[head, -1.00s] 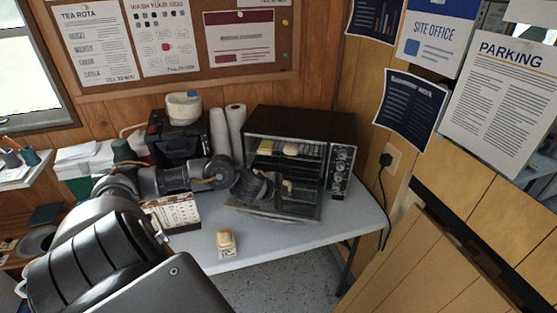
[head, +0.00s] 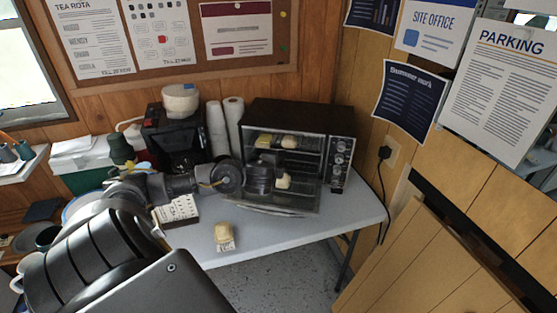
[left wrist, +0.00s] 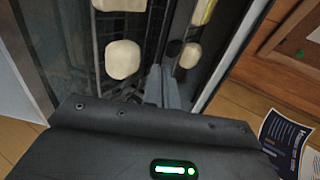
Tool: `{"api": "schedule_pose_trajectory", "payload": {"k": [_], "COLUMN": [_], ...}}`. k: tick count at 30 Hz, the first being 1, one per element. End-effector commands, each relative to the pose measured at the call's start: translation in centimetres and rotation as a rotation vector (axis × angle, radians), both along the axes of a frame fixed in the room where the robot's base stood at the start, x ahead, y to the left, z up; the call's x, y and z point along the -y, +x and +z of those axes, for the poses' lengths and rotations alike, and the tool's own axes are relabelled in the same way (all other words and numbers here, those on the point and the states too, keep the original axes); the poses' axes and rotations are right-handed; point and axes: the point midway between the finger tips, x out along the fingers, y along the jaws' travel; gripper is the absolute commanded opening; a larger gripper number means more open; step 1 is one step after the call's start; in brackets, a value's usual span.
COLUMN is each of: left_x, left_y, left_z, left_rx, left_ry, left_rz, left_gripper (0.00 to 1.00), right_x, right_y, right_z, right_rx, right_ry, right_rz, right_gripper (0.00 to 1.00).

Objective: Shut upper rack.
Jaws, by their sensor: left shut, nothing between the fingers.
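The black oven (head: 300,112) stands on the table with its front open and its glass door (head: 275,209) folded down. Inside, the upper rack (head: 304,151) carries a yellow block (head: 264,140) and a pale bun (head: 289,142). Another pale bun (head: 283,182) sits lower down. My left gripper (left wrist: 164,78) is shut and empty, with its fingers pointing into the oven opening. In the left wrist view pale rolls (left wrist: 122,59) show beside the fingers. In the head view my wrist hides the fingertips and part of the racks. I cannot tell whether they touch the rack. My right gripper is not in view.
A wrapped yellowish item (head: 222,233) lies on the table (head: 270,232) in front. Paper rolls (head: 217,128) and a black coffee machine (head: 170,130) stand left of the oven. The wood-panelled wall (head: 370,130) is close on the right. The table front is mostly clear.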

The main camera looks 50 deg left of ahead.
Motion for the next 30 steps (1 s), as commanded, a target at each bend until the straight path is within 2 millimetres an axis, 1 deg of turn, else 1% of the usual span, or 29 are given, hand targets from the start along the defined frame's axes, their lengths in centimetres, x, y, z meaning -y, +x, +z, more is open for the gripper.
{"api": "schedule_pose_trajectory", "payload": {"k": [1, 3, 7, 8, 13, 19, 28, 29, 30], "left_x": [-0.6, -1.3, -2.4, -2.7, -3.8, -4.3, -4.4, -4.5, -5.0], "left_y": [0.9, 1.9, 3.7, 4.1, 5.8, 6.6, 6.6, 6.6, 6.5], "left_z": [-0.8, -1.5, -2.6, -2.1, -2.1, -2.3, -2.3, -2.3, -2.3], "left_rx": [0.002, 0.001, 0.002, 0.003, 0.002, 0.000, 0.000, 0.000, -0.001], "left_ry": [-0.001, 0.000, 0.000, -0.001, -0.001, -0.002, 0.000, -0.001, 0.000], "left_rz": [0.002, 0.003, 0.002, 0.002, 0.001, 0.000, -0.001, 0.001, 0.007], "left_gripper": [0.00, 0.00, 0.00, 0.00, 0.00, 0.00, 0.00, 0.00, 0.00], "right_x": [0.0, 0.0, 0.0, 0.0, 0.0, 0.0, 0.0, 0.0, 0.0], "right_y": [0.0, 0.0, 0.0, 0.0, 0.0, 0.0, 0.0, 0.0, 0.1], "right_z": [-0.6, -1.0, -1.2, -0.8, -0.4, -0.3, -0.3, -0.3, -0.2], "right_rx": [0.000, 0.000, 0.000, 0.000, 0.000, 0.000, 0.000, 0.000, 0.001], "right_ry": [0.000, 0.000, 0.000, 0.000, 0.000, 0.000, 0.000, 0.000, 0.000], "right_rz": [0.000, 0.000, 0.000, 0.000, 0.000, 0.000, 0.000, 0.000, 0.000], "right_gripper": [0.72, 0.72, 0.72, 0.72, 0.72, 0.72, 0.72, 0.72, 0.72]}}
